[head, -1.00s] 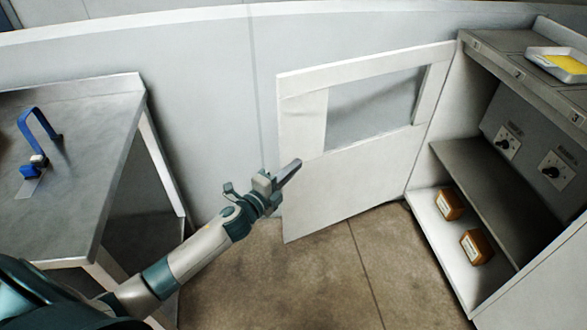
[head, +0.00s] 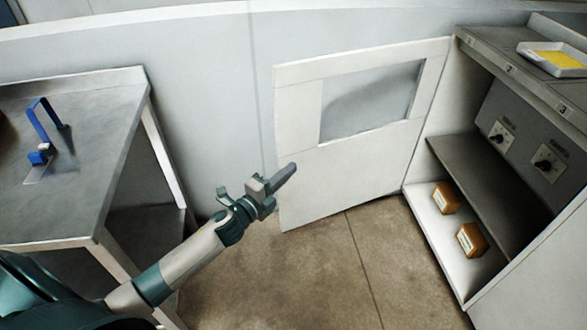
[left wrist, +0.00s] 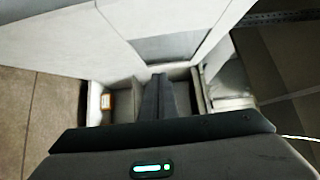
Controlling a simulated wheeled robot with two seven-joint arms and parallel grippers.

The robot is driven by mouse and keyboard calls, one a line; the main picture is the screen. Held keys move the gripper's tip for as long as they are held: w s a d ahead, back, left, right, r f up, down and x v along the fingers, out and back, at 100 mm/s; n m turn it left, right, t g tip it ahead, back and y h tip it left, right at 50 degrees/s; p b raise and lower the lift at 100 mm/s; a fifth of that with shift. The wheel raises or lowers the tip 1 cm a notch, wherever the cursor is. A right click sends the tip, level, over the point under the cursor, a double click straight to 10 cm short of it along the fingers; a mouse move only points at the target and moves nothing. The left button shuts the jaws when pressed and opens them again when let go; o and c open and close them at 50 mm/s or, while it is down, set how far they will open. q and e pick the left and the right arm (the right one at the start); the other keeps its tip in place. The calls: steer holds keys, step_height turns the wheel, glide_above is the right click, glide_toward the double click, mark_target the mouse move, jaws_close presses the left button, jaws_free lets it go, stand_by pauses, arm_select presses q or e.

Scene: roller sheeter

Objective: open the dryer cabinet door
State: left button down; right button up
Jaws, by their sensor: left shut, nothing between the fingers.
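The dryer cabinet door (head: 350,170) is a white panel with a window. It stands swung wide open, out to the left of the cabinet (head: 440,205), and the shelves inside are exposed. My left gripper (head: 287,172) is shut and empty, beside the free left edge of the door. I cannot tell whether it touches the door. In the left wrist view, the shut fingers (left wrist: 158,95) point toward the cabinet, and the door (left wrist: 165,30) spans the top. My right gripper is not in view.
Two orange-brown boxes, one nearer the back (head: 446,198) and one nearer the front (head: 471,240), sit on the lower shelf. A tray with yellow content (head: 555,58) lies on the cabinet top. A metal table (head: 75,190) with a blue-handled tool (head: 42,130) stands left. The floor between is clear.

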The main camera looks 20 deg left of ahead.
arm_select(q)
steer(key=a+v, duration=0.1)
steer(key=v, duration=0.5)
steer(key=shift+s+a, duration=0.2)
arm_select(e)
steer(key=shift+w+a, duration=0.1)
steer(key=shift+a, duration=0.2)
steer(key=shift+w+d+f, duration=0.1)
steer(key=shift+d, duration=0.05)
